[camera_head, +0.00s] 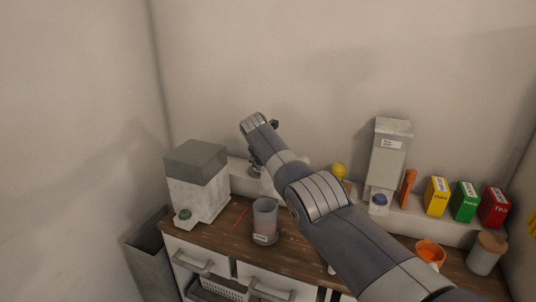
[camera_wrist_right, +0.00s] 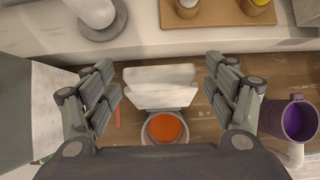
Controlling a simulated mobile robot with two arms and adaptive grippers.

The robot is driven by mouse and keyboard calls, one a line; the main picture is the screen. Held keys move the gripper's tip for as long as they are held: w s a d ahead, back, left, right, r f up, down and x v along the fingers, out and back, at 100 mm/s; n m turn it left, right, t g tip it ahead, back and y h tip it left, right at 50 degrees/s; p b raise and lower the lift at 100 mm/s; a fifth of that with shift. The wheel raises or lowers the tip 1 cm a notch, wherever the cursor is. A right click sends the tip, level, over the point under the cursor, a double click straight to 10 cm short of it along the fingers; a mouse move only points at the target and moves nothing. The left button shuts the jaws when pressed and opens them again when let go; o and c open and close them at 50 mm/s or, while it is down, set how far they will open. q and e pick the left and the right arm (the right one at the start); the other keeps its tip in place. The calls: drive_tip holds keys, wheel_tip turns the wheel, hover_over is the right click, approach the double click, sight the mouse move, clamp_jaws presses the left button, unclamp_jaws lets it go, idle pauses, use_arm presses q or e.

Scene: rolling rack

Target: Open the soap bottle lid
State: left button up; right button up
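In the right wrist view, a white bottle-like container with a round orange opening or contents (camera_wrist_right: 165,128) stands on the wooden counter; I take it for the soap bottle. A white slab-like part, apparently its lid (camera_wrist_right: 160,88), stands up at the far side of the orange circle. My right gripper (camera_wrist_right: 163,92) is open, its fingers on either side of the white part with gaps on both sides. In the head view my right arm reaches over the counter and mostly hides the bottle and the fingertips. My left gripper is not in view.
A shelf behind holds a dispenser (camera_head: 389,150) and yellow, green and red boxes (camera_head: 465,202). An orange bowl (camera_head: 431,252) is at right.

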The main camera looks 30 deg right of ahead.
drive_tip(key=v, duration=1.1)
drive_tip(key=shift+s+r, duration=0.2)
drive_tip(key=shift+s, duration=0.05)
drive_tip(key=shift+f, duration=0.15)
